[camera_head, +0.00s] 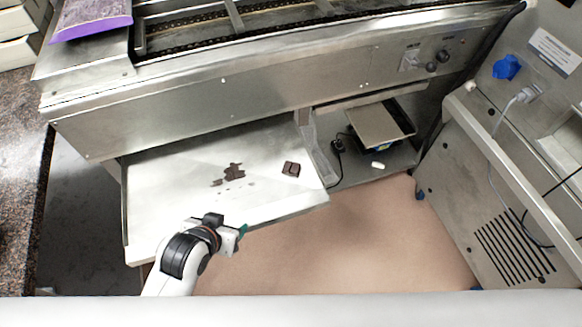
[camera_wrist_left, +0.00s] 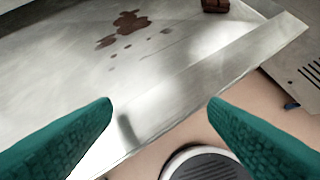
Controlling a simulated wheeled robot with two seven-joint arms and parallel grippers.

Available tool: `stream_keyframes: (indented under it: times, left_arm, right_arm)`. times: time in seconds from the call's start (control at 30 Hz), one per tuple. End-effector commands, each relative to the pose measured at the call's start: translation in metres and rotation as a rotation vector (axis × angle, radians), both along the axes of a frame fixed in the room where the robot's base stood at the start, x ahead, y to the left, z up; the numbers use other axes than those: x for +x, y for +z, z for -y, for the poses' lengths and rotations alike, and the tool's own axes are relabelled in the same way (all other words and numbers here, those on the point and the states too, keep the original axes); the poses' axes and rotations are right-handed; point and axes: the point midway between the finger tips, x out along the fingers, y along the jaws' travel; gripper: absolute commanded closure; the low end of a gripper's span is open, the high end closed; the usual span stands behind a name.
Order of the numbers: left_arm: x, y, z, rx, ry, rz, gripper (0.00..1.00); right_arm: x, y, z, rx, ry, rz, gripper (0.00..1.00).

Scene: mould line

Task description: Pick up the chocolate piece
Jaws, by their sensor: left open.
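The chocolate piece (camera_head: 291,169) is a small dark brown block lying on the metal tray (camera_head: 160,215), near its right end. It also shows, partly cut off, at the top edge of the left wrist view (camera_wrist_left: 215,5). My left gripper (camera_head: 241,231) is at the tray's front edge, left of the chocolate piece and nearer to me. Its two green fingers (camera_wrist_left: 160,105) are wide apart with nothing between them, clear of the chocolate piece. My right gripper is in neither view.
Dark chocolate smears (camera_head: 232,174) lie on the tray left of the piece. The steel machine body (camera_head: 230,90) rises behind the tray. A metal cabinet (camera_head: 500,215) stands at the right. The floor (camera_head: 350,245) before the tray is clear.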

Motion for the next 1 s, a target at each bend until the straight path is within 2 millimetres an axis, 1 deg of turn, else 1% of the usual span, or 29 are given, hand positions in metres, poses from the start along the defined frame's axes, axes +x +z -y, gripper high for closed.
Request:
stream_keyframes:
  times: [0.03,0.17,0.2,0.3,0.4,0.57,0.8,0.9,1.0]
  left_arm:
    - [0.013,0.001,0.011,-0.012,-0.024,0.050,0.31]
    - [0.044,0.007,0.044,-0.065,-0.090,0.195,0.31]
    - [0.052,0.009,0.055,-0.085,-0.114,0.238,0.31]
    - [0.066,0.014,0.078,-0.127,-0.169,0.329,0.31]
    - [0.073,0.017,0.091,-0.156,-0.203,0.379,0.31]
    - [0.085,0.013,0.102,-0.169,-0.217,0.402,0.31]
    - [0.117,-0.006,0.117,-0.169,-0.215,0.400,0.31]
    - [0.124,-0.011,0.122,-0.169,-0.215,0.399,0.31]
    - [0.128,-0.014,0.123,-0.168,-0.215,0.398,0.31]
  right_arm:
    - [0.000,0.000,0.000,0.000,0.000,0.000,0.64]
    - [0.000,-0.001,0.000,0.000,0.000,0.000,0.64]
    - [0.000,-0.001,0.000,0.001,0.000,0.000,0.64]
    - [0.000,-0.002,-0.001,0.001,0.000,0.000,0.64]
    - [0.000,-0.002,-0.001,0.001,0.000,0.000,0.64]
    - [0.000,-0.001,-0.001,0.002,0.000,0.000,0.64]
    - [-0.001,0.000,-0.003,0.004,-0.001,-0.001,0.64]
    - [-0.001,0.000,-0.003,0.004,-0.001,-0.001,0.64]
    - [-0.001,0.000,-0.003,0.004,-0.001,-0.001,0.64]
